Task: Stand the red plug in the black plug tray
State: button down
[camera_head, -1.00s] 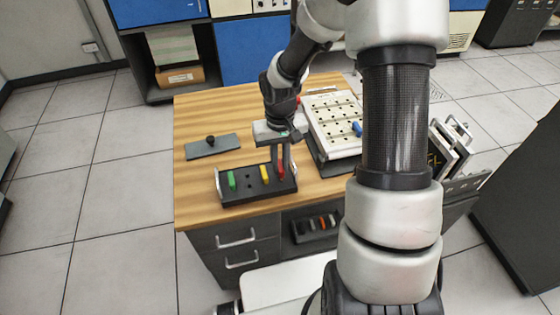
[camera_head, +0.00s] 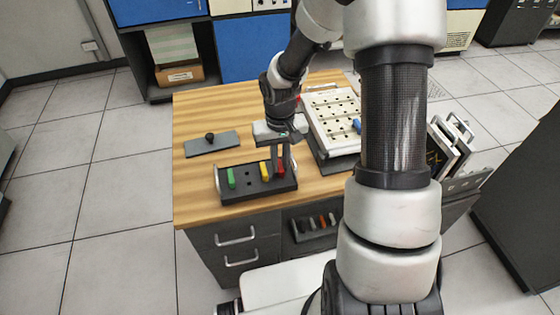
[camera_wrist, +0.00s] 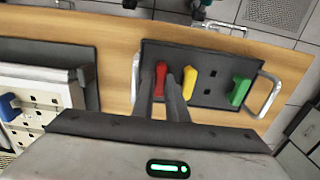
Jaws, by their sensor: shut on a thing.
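The red plug (camera_head: 281,173) is at the right end of the black plug tray (camera_head: 258,191), upright as far as I can see. In the wrist view the red plug (camera_wrist: 161,78) is between the fingers of my gripper (camera_wrist: 162,84), which is shut on it. My gripper (camera_head: 282,160) is above the tray's right end in the head view. I cannot tell how deep the plug's foot sits in its hole. A yellow plug (camera_head: 265,171) stands just left of it, and a green plug (camera_head: 231,178) stands toward the tray's left end.
The tray has a metal handle at each end. A white panel board (camera_head: 333,118) with a blue plug (camera_head: 357,126) lies right of my gripper. A grey plate with a black knob (camera_head: 210,139) lies behind the tray on the left. An open drawer-like shelf below holds several coloured pieces.

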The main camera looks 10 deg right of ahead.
aim_at(280, 166)
jog(key=shift+f, duration=0.15)
jog(key=c, duration=1.7)
grip_release()
notch_tip(280, 166, up, 18)
jog(key=shift+f+p, duration=0.25)
jog(key=shift+p, duration=0.9)
